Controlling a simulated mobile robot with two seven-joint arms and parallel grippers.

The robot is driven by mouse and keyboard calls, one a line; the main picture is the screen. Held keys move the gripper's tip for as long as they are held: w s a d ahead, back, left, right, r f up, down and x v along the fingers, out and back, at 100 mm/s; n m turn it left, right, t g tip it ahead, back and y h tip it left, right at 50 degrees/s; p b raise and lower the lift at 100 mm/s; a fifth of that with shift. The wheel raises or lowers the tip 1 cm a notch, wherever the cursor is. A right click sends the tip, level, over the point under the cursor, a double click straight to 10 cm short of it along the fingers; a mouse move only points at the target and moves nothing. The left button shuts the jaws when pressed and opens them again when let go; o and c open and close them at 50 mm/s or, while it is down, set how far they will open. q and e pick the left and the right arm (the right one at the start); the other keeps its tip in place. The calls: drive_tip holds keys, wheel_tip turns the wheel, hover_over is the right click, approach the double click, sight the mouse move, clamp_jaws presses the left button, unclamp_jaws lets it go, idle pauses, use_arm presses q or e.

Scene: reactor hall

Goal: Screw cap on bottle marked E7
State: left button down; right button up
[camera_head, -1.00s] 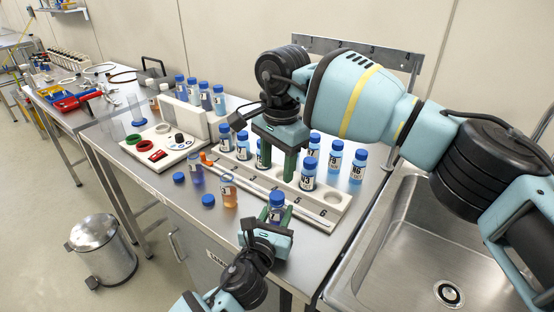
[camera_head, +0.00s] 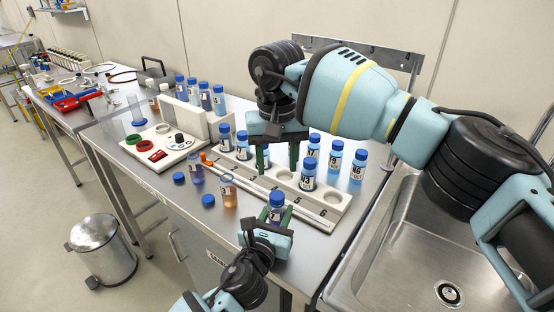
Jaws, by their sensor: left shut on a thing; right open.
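My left gripper (camera_head: 276,219) is shut on a small bottle (camera_head: 276,211) at the table's front edge. The held bottle is upright with a blue cap (camera_head: 277,197) on top; how tightly it sits cannot be told. Its label is too small and partly hidden to read as E7. My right gripper (camera_head: 276,157) is open with its fingers pointing down over the white numbered rack (camera_head: 325,212), behind the held bottle. It appears empty; a blue-capped bottle (camera_head: 264,155) stands partly hidden behind its left finger.
Two loose blue caps (camera_head: 179,178) (camera_head: 208,200) lie on the table near an orange bottle (camera_head: 229,194) and a purple-blue bottle (camera_head: 196,172). Several blue-capped bottles (camera_head: 308,174) stand around the rack. A sink (camera_head: 400,250) is at the right, a white tray (camera_head: 160,147) at the left.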

sight(277, 195)
drive_tip(key=shift+f, duration=4)
